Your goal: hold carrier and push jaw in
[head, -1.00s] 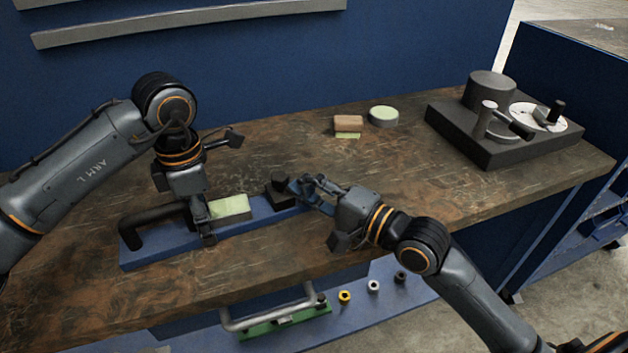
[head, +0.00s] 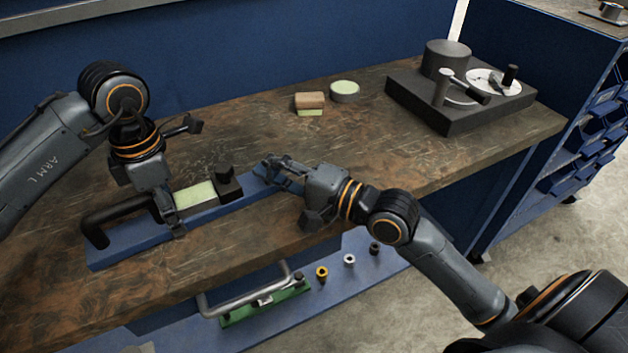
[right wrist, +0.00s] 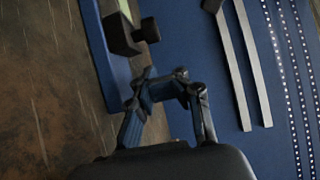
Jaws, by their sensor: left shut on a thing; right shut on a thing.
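The carrier (head: 118,251) is a long blue base on the bench with a black handle at its left end and a pale green block (head: 195,195) on top. My left gripper (head: 172,218) is shut on the carrier, between handle and green block; its grip is partly hidden. The jaw (head: 229,182), a black block with a knob, sits on the carrier against the green block's right end; it also shows in the right wrist view (right wrist: 122,38). My right gripper (head: 270,168) is shut at the carrier's right end, apart from the jaw; what is between its fingers is unclear.
A brown and green block (head: 309,103) and a round green-topped puck (head: 344,90) stand at the back. A dark fixture (head: 450,105) with a dial stands at the right. Below the front edge, a shelf holds a green-based handle (head: 262,306) and several small rings.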

